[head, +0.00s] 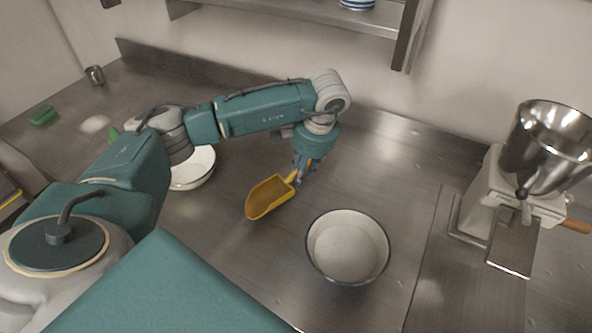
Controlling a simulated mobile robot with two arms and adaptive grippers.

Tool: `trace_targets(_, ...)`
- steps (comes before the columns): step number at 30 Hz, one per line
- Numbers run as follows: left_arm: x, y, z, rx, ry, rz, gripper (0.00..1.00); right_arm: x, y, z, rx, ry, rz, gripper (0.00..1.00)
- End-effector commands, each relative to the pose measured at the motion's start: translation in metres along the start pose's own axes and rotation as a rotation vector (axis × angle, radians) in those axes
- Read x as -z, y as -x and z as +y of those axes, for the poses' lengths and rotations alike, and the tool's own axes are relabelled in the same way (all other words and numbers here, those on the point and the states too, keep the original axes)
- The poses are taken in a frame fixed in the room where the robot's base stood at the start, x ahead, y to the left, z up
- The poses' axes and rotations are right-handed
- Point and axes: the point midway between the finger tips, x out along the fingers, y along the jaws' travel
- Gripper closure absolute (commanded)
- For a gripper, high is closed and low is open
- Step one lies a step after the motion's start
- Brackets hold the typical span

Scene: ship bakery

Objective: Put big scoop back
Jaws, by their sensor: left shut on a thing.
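The yellow scoop (268,197) is in the middle of the head view, over the steel counter. Its bowl points to the lower left and its handle runs up to the right. My left gripper (303,172) is shut on the scoop's handle. I cannot tell whether the scoop touches the counter or hangs just above it. My right gripper is not in view.
A white bowl with dark rim (347,247) stands right of the scoop, seemingly holding pale powder. Another white bowl (193,168) is partly behind my left arm. A shelf (320,12) hangs above.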

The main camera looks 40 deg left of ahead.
Motion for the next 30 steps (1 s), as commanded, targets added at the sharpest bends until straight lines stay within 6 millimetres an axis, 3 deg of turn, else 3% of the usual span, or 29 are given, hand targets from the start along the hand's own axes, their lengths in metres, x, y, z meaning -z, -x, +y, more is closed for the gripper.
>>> trace_targets(6,0.0,-0.016,0.004,-0.001,0.0,-0.003,1.0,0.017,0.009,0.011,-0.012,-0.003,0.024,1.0)
trace_targets(12,0.001,-0.041,0.01,-0.001,0.001,-0.001,1.0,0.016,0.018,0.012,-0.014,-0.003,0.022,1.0)
trace_targets(22,0.002,-0.046,0.011,0.0,0.0,0.001,1.0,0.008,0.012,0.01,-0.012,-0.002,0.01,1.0)
trace_targets(23,0.002,-0.046,0.011,0.0,0.0,0.001,0.75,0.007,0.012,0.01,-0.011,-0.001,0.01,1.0)
trace_targets(25,0.002,-0.045,0.011,-0.001,0.0,0.001,0.61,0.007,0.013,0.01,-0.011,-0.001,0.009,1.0)
trace_targets(30,0.002,-0.045,0.011,-0.001,0.0,0.001,0.58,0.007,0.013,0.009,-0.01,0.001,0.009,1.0)
